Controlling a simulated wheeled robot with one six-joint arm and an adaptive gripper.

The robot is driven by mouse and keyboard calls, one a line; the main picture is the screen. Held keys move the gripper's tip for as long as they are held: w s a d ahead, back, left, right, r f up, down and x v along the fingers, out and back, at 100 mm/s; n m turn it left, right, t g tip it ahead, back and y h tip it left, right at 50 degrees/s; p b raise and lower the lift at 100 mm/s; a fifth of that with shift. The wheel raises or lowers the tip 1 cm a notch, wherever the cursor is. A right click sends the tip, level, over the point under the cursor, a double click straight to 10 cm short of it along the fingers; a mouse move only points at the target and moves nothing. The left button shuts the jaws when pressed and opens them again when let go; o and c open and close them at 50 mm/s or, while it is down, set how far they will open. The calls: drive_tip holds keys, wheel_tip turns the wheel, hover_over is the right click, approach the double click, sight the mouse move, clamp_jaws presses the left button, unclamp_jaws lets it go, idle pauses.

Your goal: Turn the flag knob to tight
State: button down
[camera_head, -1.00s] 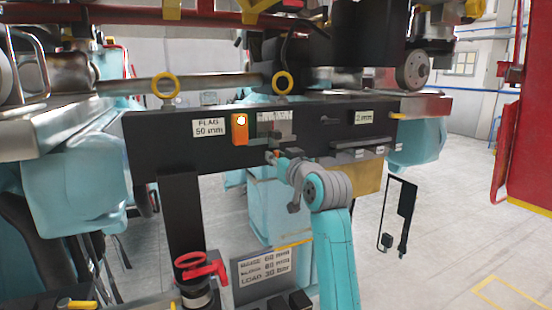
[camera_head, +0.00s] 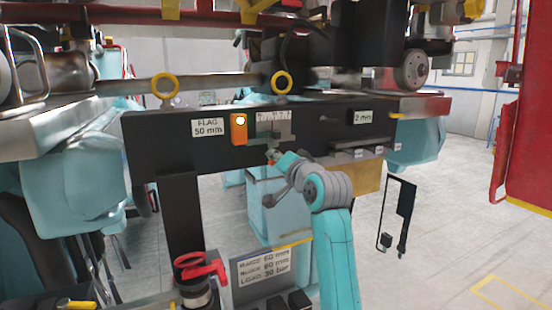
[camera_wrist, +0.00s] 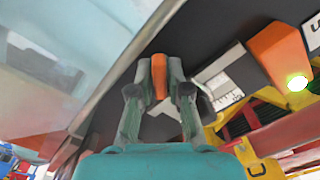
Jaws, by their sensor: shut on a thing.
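The flag knob (camera_wrist: 159,72) shows in the wrist view as an orange piece between my two fingers. My gripper (camera_wrist: 159,88) is shut on it, with one finger on each side. In the head view my gripper (camera_head: 273,158) is at the lower edge of the black beam (camera_head: 180,145), just below the grey flag gauge with its scale plate (camera_head: 275,117). The knob is mostly hidden there by my fingers. An orange block with a lit white lamp (camera_head: 239,133) is left of the gauge, beside the label "FLAG 50 mm" (camera_head: 208,128).
A "2 mm" label (camera_head: 363,117) and a black ledge with small tags (camera_head: 350,156) are to the right on the beam. A red-handled valve (camera_head: 205,270) and a sign plate (camera_head: 263,267) stand below. A black hanging frame (camera_head: 402,210) is right of my arm.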

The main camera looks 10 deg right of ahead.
drive_tip(key=m, duration=0.4)
drive_tip(key=shift+m, duration=0.3)
drive_tip(key=shift+f+m, duration=0.15)
drive_tip(key=shift+m, duration=1.85)
drive_tip(key=c, duration=1.2)
unclamp_jaws()
drive_tip(key=v, duration=0.8)
